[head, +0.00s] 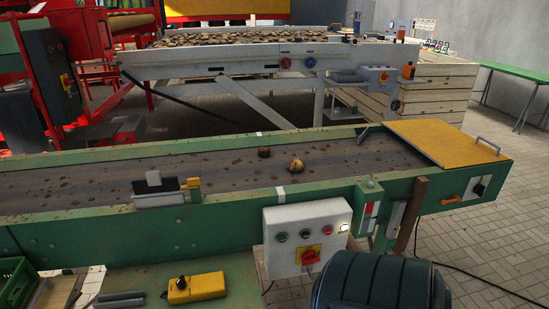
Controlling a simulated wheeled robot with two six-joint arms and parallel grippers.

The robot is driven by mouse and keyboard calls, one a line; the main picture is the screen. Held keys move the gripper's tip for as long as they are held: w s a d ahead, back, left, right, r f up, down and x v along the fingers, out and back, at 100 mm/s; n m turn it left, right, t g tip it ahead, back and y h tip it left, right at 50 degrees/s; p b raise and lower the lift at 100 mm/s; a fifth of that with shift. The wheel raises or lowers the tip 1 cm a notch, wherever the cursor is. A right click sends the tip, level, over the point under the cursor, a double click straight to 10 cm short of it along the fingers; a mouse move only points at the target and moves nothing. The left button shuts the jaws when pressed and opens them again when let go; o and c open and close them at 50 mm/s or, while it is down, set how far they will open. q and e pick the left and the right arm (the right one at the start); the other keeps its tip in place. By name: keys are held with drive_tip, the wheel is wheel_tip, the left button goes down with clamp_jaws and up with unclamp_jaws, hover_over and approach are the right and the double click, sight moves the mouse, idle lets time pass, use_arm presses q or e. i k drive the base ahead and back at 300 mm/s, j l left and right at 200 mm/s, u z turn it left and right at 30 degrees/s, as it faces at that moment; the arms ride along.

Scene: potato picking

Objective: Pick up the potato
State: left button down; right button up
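A yellowish-brown potato (296,165) lies on the dark, dirt-spotted belt (345,160) of the green-sided conveyor, a little right of the middle of the head view. A darker brown lump (264,152) lies on the belt just to its left and slightly farther back; I cannot tell whether it is a clod, a stone or another potato. The two are apart. Neither of my grippers shows in the head view, and nothing touches the potato.
A yellow plate (441,138) with handles covers the belt's right end. A white control box (306,237) hangs on the near side. A yellow pendant (196,288) lies at the front. A dark rounded shape at bottom right is unclear. A loaded sorting table (270,62) stands behind.

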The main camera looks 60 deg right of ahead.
sight(295, 166)
drive_tip(key=z, duration=2.15)
